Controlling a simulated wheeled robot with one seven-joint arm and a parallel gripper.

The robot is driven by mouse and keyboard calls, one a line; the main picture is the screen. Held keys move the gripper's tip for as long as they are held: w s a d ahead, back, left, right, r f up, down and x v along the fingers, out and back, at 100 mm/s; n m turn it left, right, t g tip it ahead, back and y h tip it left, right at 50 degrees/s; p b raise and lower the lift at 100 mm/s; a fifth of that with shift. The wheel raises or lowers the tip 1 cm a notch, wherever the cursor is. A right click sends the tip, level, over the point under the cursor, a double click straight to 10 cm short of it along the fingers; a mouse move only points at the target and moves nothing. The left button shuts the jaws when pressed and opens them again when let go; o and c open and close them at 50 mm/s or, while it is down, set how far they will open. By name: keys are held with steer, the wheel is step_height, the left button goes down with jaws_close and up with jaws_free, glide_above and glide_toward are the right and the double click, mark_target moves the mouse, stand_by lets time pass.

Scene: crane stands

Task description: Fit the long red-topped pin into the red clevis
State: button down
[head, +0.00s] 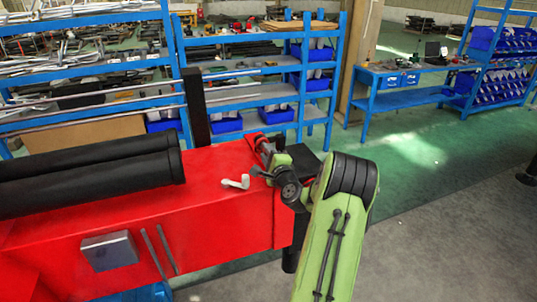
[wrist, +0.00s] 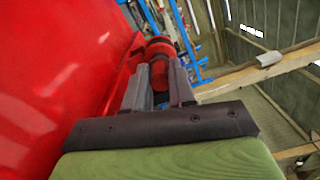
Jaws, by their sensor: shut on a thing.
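My gripper (wrist: 160,88) is shut on a red cylindrical piece (wrist: 160,47), which looks like the red-topped pin. In the wrist view its wide red end shows beyond the fingertips, and a darker part lies between the fingers. In the head view my gripper (head: 268,152) is at the right end of the red beam, with the red piece (head: 258,138) just past it. I cannot make out the red clevis apart from the other red parts, and cannot tell whether the pin is in it.
The red beam (head: 110,215) carries black cylinders (head: 90,173) and a pale crank-shaped piece (head: 237,182) close left of my gripper. A dark post (head: 195,105) rises behind it. Blue shelves (head: 255,70) stand behind. Green floor (head: 420,150) to the right is clear.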

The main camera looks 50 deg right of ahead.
steer(key=shift+p+x, duration=0.55)
steer(key=shift+x, duration=0.3)
steer(key=c, duration=0.9)
jaws_free()
steer(key=shift+o, duration=0.2)
steer(key=shift+s+a+f+b, duration=0.15)
steer(key=shift+s+a+b, duration=0.1)
steer(key=shift+s+b, duration=0.3)
steer(key=b+v, duration=0.3)
steer(key=shift+s+a, duration=0.2)
steer(key=shift+s, duration=0.05)
steer(key=shift+s+a, duration=0.1)
